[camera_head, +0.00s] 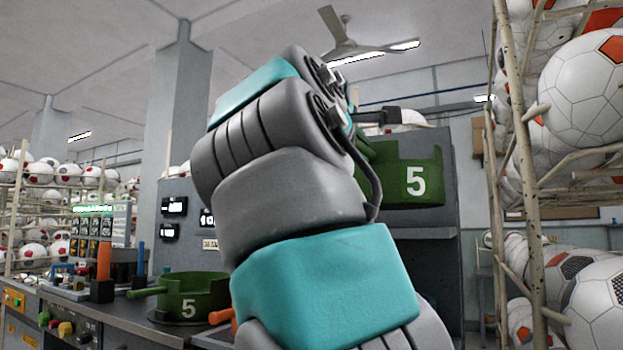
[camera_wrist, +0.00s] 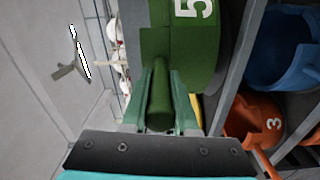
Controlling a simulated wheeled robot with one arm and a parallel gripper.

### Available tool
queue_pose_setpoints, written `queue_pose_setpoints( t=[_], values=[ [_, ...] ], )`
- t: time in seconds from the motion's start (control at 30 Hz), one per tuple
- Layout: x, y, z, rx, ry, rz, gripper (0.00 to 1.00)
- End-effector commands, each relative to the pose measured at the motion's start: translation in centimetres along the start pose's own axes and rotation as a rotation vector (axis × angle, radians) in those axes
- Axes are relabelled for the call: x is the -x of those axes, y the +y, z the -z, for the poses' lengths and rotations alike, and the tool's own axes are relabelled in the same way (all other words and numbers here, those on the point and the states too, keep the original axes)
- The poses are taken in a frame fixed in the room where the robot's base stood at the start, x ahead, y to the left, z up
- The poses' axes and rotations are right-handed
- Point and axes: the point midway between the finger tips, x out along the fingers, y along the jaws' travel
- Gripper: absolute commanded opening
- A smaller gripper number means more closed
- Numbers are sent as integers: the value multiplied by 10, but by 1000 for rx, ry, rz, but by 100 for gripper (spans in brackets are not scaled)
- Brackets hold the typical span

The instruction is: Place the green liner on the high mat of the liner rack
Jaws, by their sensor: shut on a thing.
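A green liner marked 5 (camera_head: 413,181) is held up at the grey liner rack (camera_head: 437,262), near its top. In the wrist view the same green liner (camera_wrist: 185,45) has its handle between the two fingers of my gripper (camera_wrist: 164,88), which is shut on it. A grey board of the rack (camera_wrist: 236,75) runs close beside the liner there; I cannot tell whether they touch. The high mat is not clearly visible. A second green liner marked 5 (camera_head: 190,285) sits on the bench.
The wrist view shows a blue liner (camera_wrist: 282,48) and an orange liner marked 3 (camera_wrist: 252,120) in the rack's other levels. A ball rack (camera_head: 530,170) stands close on the right. The bench (camera_head: 120,322) with controls is at the lower left.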

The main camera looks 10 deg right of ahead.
Motion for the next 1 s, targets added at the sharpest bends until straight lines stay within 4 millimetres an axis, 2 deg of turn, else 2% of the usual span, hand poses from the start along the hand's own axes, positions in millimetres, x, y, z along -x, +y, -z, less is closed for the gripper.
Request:
queue_pose_setpoints(
  t=[0.2,0.4,0.7,1.0],
  values=[
    [-28,-4,18,-2,1,0,0],
    [-43,-7,28,-2,2,-2,0],
    [-52,-9,33,-1,1,-2,0],
    [-51,-9,33,3,9,-14,0]
  ],
)
